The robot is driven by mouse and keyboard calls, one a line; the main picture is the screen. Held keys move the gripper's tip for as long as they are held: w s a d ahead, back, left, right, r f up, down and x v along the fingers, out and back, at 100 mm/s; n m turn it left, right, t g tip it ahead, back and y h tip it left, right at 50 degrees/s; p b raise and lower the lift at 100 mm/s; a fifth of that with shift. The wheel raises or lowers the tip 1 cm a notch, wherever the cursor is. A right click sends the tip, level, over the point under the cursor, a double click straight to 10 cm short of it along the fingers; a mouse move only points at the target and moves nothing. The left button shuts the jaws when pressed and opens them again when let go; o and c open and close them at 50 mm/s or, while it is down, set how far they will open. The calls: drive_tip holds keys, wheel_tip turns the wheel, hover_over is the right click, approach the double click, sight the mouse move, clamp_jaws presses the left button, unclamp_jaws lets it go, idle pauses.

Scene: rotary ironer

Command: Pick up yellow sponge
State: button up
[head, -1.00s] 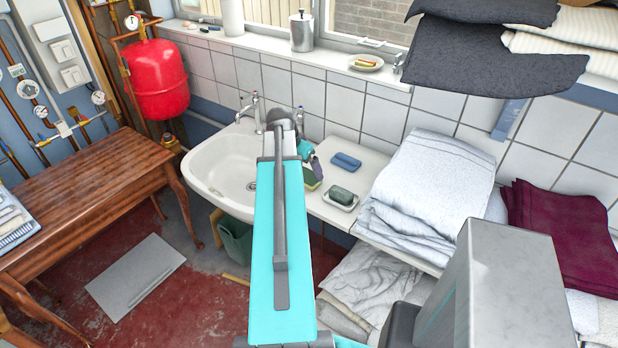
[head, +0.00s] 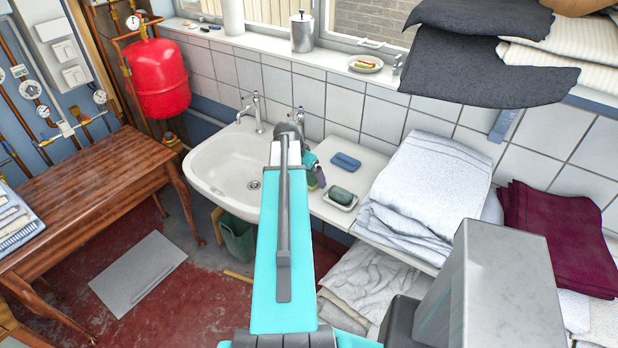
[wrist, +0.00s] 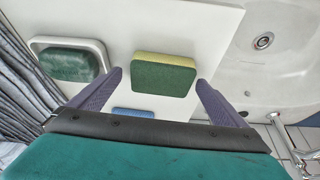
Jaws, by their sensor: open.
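The yellow sponge (wrist: 163,76) lies on the white counter in the wrist view. It has a dark green top and a yellow side along its far edge. My gripper (wrist: 159,84) is open, with one purple finger left of the sponge and one right of it, and clear gaps on both sides. The fingers point toward the counter, and I cannot tell their exact height above it. In the head view my gripper (head: 315,172) is partly hidden behind my turquoise arm, and the sponge is largely hidden there.
A dark green soap bar in a white dish (wrist: 105,53) lies left of the sponge. A blue sponge (head: 346,160) lies behind, partly under my gripper in the wrist view (wrist: 133,113). The sink (head: 225,165) is on one side, folded white towels (head: 430,185) on the other.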

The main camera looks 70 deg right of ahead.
sight(310, 174)
drive_tip(key=shift+c, duration=0.3)
drive_tip(key=c, duration=1)
drive_tip(key=shift+r, duration=0.2)
drive_tip(key=shift+c, duration=0.2)
drive_tip(key=shift+r+b, duration=1)
drive_tip(key=shift+r, duration=0.35)
drive_tip(key=shift+a+r, duration=0.15)
drive_tip(key=shift+r, duration=0.05)
drive_tip(key=a+b, duration=0.1)
drive_tip(key=a, duration=0.1)
drive_tip(key=s+a+b, duration=0.1)
drive_tip(key=a, duration=0.2)
drive_tip(key=s+a+b, duration=0.1)
drive_tip(key=a, duration=0.2)
drive_tip(key=shift+s+r, duration=0.2)
drive_tip(key=shift+r, duration=0.1)
drive_tip(key=a+b, duration=0.1)
drive_tip(key=b, duration=0.2)
drive_tip(key=shift+s+a, duration=0.3)
drive_tip(key=shift+a, duration=0.1)
drive_tip(key=shift+d+b, duration=0.1)
drive_tip(key=shift+b, duration=1.15)
drive_tip(key=a+b, duration=0.1)
drive_tip(key=b, duration=0.4)
drive_tip(key=a+b, duration=0.1)
drive_tip(key=b, duration=0.5)
drive_tip(key=shift+s+a+r+b, duration=0.15)
drive_tip(key=shift+s+a+b, duration=0.05)
drive_tip(key=shift+s+b, duration=0.1)
